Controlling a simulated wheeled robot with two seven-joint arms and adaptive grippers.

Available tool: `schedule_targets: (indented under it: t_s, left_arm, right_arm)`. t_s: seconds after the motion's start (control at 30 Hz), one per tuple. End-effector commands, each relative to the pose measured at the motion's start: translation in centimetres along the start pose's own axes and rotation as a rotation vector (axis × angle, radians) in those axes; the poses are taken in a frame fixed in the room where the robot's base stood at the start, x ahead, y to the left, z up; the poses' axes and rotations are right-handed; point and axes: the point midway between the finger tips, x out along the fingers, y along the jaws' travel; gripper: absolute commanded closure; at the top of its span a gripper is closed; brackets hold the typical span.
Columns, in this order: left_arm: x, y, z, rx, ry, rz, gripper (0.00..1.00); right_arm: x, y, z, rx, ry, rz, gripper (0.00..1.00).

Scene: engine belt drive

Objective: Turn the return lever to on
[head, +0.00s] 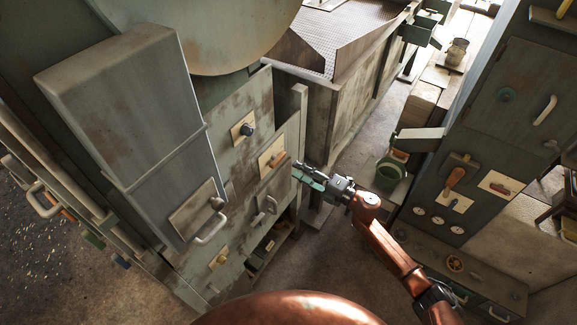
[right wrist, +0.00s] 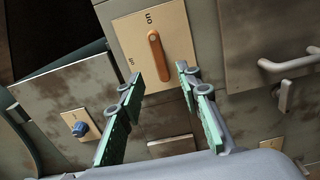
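A lever with an orange-brown handle (head: 277,159) sits on a cream plate on the front of the grey-green cabinet. In the right wrist view the lever (right wrist: 158,57) lies flat along its plate (right wrist: 178,32), with small dark lettering near its pivot end and at the plate's left edge. My right gripper (head: 297,171) faces this plate, close to it. My left gripper is not in view.
A blue knob (head: 248,129) sits on a nearby plate. Bar handles (head: 211,231) stick out of the cabinet front. The cabinet at right carries another lever (head: 455,178) and dials. Open floor lies between the cabinets.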

Motion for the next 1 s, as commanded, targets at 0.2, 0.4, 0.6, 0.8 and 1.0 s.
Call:
schedule_targets:
  t_s: [0.2,0.4,0.6,0.8,1.0]
  left_arm:
    - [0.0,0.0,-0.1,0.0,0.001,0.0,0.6]
    - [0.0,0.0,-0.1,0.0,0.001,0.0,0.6]
    - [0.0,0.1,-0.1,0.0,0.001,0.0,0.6]
    - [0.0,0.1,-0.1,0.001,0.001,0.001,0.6]
    - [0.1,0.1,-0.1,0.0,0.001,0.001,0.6]
  right_arm:
    - [-3.5,-0.1,0.0,0.0,0.0,-0.001,0.68]
    - [-4.5,0.0,0.0,0.0,0.001,0.0,0.68]
    - [-4.5,0.0,0.0,0.0,0.0,0.0,0.68]
    - [-4.5,0.0,0.0,0.0,0.0,0.0,0.68]
    - [-5.3,-2.3,1.4,0.066,-0.056,-0.011,0.68]
